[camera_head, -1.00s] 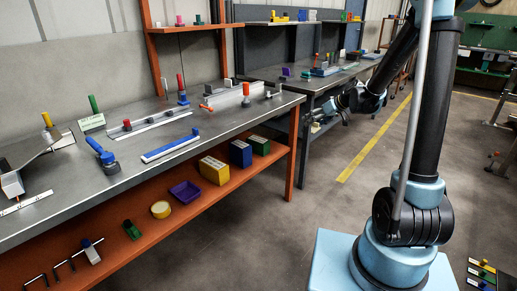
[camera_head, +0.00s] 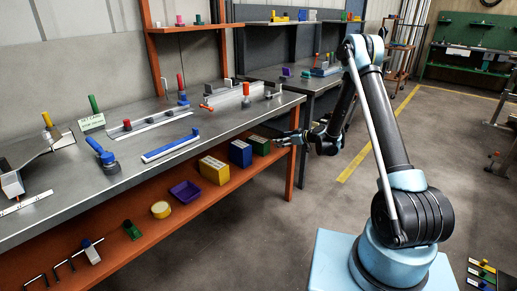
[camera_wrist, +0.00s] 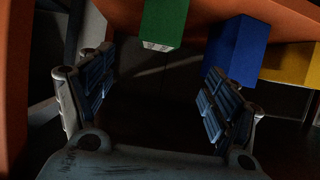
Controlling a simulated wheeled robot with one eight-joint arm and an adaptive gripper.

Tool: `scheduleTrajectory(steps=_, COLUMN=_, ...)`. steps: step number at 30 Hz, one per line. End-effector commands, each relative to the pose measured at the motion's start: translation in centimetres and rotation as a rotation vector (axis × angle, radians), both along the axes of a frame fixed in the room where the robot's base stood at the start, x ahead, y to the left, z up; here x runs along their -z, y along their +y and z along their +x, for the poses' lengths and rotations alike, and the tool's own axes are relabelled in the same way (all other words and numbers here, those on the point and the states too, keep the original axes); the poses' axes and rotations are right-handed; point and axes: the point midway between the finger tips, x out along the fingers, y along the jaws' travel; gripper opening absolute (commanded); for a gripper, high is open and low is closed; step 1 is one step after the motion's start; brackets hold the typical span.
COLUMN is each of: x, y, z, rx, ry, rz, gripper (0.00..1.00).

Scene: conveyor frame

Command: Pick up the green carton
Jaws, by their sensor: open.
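The green carton (camera_head: 259,145) stands on the orange lower shelf, at its right end beside the blue carton (camera_head: 240,152). My gripper (camera_head: 281,139) is just to the right of the green carton in the head view, near the shelf's front edge and table leg. In the wrist view the green carton (camera_wrist: 164,22) shows at the top, beyond and between the two open fingers (camera_wrist: 155,95). The fingers are apart with nothing between them. The blue carton (camera_wrist: 239,48) is to the right of it, close to the right finger's tip in the picture.
The yellow carton (camera_head: 214,170) stands left of the blue one, then a purple tray (camera_head: 186,191) and a yellow round block (camera_head: 161,209). The orange table leg (camera_head: 293,153) is close to my gripper. The grey tabletop (camera_head: 225,122) overhangs the shelf. Open floor lies to the right.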

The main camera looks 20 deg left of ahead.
Motion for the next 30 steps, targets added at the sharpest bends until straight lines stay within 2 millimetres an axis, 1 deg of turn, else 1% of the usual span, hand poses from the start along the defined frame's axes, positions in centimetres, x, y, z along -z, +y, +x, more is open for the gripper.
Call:
scheduleTrajectory(steps=1, x=0.6, y=0.3, z=0.0, rx=-0.004, ry=-0.006, rz=0.005, gripper=0.82)
scheduleTrajectory(steps=3, x=1.1, y=0.6, z=0.1, rx=-0.007, ry=-0.012, rz=0.011, gripper=0.82)
scheduleTrajectory(steps=8, x=1.8, y=1.8, z=0.4, rx=-0.01, ry=-0.017, rz=0.014, gripper=0.82)
scheduleTrajectory(steps=24, x=5.3, y=9.8, z=3.2, rx=-0.01, ry=-0.017, rz=0.014, gripper=0.82)
scheduleTrajectory(steps=30, x=5.9, y=11.3, z=3.8, rx=-0.009, ry=-0.017, rz=0.014, gripper=0.82)
